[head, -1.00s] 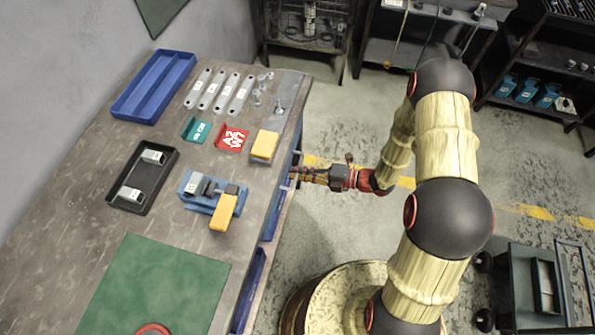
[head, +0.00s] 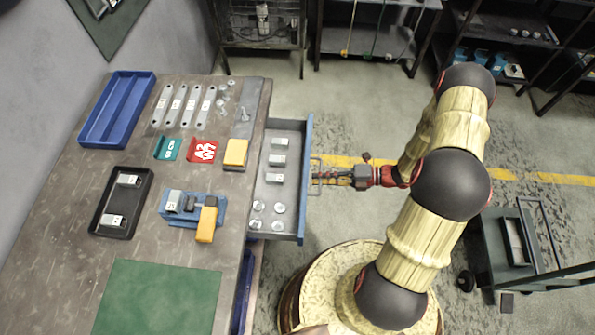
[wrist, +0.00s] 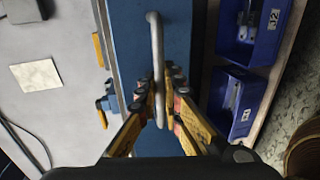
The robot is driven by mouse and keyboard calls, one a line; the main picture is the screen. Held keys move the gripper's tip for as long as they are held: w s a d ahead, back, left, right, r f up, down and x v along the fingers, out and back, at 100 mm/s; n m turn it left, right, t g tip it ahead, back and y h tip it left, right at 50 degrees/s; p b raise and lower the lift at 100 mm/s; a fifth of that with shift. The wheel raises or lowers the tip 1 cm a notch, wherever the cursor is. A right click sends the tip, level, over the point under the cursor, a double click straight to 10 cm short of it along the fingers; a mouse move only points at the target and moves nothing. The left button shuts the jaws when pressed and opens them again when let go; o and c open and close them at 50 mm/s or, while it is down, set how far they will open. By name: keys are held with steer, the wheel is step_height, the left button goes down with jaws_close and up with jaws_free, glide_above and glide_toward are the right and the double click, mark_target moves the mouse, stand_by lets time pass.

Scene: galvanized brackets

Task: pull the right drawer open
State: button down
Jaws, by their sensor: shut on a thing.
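The drawer (head: 307,150) stands pulled out from the bench's right side in the head view. Its blue front faces my arm, and several grey metal blocks and round metal pieces lie inside. My gripper (head: 318,176) is at the drawer front, shut on the bar handle (head: 313,163). In the wrist view, my gripper (wrist: 161,88) has its fingers on either side of the pale curved handle (wrist: 155,40). The blue drawer front (wrist: 185,35) lies behind it. The fingers hide part of the handle.
The workbench (head: 60,230) carries a blue tray (head: 118,74), a black tray (head: 98,222), a blue fixture (head: 168,216) and a green mat (head: 160,290). Blue bins (wrist: 238,98) sit below the drawer. A cart (head: 490,250) stands at right.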

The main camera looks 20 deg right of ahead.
steer(key=f+p+v, duration=0.1)
steer(key=f+v, duration=0.1)
steer(key=v, duration=0.9)
steer(key=shift+s+d+f, duration=0.2)
steer(key=shift+d, duration=0.25)
steer(key=c, duration=2)
jaws_free()
steer(key=shift+d, duration=0.15)
steer(key=v, duration=1.1)
steer(key=shift+d, duration=0.35)
steer(key=shift+r, duration=0.1)
